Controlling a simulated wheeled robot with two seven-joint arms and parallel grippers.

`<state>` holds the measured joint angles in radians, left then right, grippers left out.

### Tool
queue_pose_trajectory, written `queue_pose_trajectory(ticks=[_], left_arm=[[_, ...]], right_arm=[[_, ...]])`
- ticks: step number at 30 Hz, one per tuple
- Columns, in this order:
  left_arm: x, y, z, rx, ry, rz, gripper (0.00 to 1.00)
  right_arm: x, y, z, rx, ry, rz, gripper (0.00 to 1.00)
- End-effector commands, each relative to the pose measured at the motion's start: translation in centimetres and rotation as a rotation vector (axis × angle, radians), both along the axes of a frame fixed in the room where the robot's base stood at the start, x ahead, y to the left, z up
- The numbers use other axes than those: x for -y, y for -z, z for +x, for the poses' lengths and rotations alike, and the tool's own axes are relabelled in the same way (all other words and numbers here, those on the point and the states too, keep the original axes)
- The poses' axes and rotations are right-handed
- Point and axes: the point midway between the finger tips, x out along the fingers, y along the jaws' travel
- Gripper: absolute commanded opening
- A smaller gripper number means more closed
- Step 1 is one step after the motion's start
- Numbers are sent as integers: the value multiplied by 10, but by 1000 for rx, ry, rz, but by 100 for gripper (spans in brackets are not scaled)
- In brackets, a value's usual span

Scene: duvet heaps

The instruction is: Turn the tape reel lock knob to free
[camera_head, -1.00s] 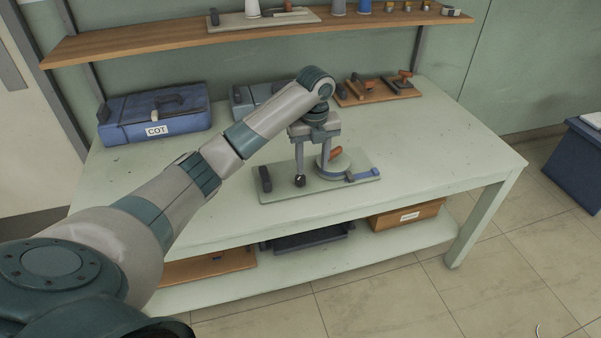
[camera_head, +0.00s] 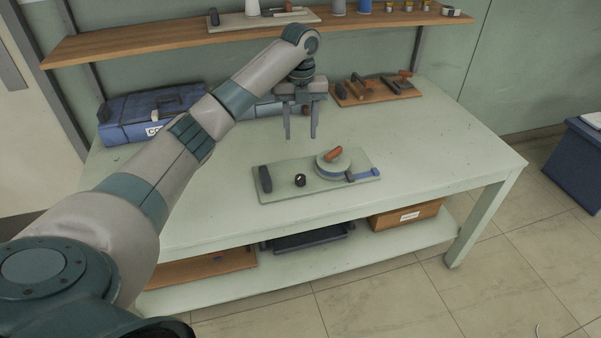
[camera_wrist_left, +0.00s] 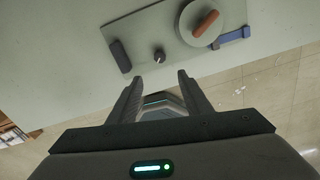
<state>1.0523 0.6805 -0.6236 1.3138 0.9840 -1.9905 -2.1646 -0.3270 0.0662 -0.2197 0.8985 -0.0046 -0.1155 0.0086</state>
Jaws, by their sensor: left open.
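A pale green board (camera_head: 280,184) lies on the table with a round reel (camera_head: 333,163) at its right, topped by an orange-brown handle (camera_head: 334,153). A small black knob (camera_head: 300,180) with a light mark stands left of the reel, and it also shows in the left wrist view (camera_wrist_left: 159,56). I cannot read its setting. My left gripper (camera_head: 301,137) is open and empty, raised above and behind the board, apart from the knob. In the left wrist view its fingers (camera_wrist_left: 156,85) are spread below the knob. My right gripper is not in view.
A dark upright block (camera_head: 265,178) and a blue piece (camera_head: 362,174) sit on the board's ends. A blue case (camera_head: 130,131) and an orange-brown tool board (camera_head: 378,92) stand at the back. A wooden shelf (camera_head: 150,43) runs above. The table's front and right are clear.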

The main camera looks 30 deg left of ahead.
Motion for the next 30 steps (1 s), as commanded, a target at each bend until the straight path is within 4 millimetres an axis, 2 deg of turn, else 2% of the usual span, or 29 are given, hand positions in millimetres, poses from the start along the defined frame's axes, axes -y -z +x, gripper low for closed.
queue_pose_trajectory(ticks=[8,21,30], left_arm=[[0,36,-1,-4,-1,-1,45],[0,115,-1,-4,-1,0,45],[0,155,-1,-1,0,0,45]], right_arm=[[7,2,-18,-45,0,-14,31],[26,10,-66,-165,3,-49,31],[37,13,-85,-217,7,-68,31]])
